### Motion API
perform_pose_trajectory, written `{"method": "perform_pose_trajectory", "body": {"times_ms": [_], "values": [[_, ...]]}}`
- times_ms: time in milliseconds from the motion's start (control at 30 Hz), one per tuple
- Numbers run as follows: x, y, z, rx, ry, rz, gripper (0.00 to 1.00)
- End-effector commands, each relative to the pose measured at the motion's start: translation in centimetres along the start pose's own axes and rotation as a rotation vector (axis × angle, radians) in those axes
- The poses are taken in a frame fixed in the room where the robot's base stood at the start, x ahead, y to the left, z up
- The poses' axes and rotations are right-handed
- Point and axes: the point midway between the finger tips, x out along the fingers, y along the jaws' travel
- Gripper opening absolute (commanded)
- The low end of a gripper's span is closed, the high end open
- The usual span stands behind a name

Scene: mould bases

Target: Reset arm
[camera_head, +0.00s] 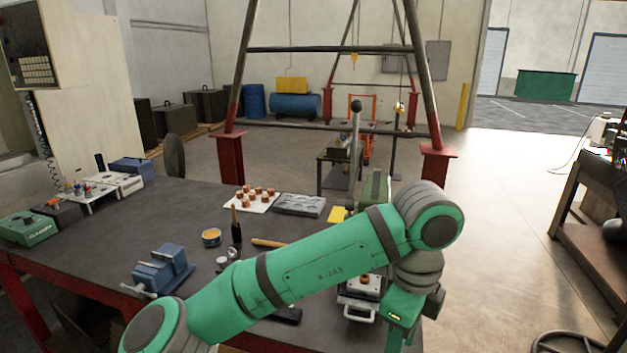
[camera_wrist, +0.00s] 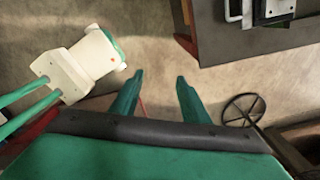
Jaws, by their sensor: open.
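My arm is green with grey joints and reaches across the front of the head view, bent down over the right side of the table. My gripper (camera_wrist: 158,78) shows in the wrist view with its two green fingers apart and nothing between them. Bare floor shows beyond the fingertips. In the head view the fingertips cannot be made out. A metal mould base with a handle (camera_head: 359,309) is on the table beside the arm's end, partly hidden by the arm. A grey plate with round cavities (camera_head: 299,205) lies farther back.
The dark table (camera_head: 110,235) carries a blue vise (camera_head: 163,270), a white board with copper-coloured pieces (camera_head: 250,199), an orange-rimmed tin (camera_head: 211,237) and green equipment (camera_head: 30,229). A handwheel (camera_wrist: 243,110) is right of the fingers. Open floor (camera_head: 490,240) lies right of the table.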

Motion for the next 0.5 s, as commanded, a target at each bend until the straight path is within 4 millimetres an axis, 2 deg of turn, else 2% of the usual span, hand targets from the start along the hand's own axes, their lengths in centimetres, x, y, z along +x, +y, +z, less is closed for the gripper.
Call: {"method": "perform_pose_trajectory", "body": {"times_ms": [267, 500], "values": [[1.5, -1.8, -2.2, -0.018, 0.108, -0.078, 0.42], [2.7, -4.0, -5.0, -0.048, 0.238, -0.168, 0.42]]}}
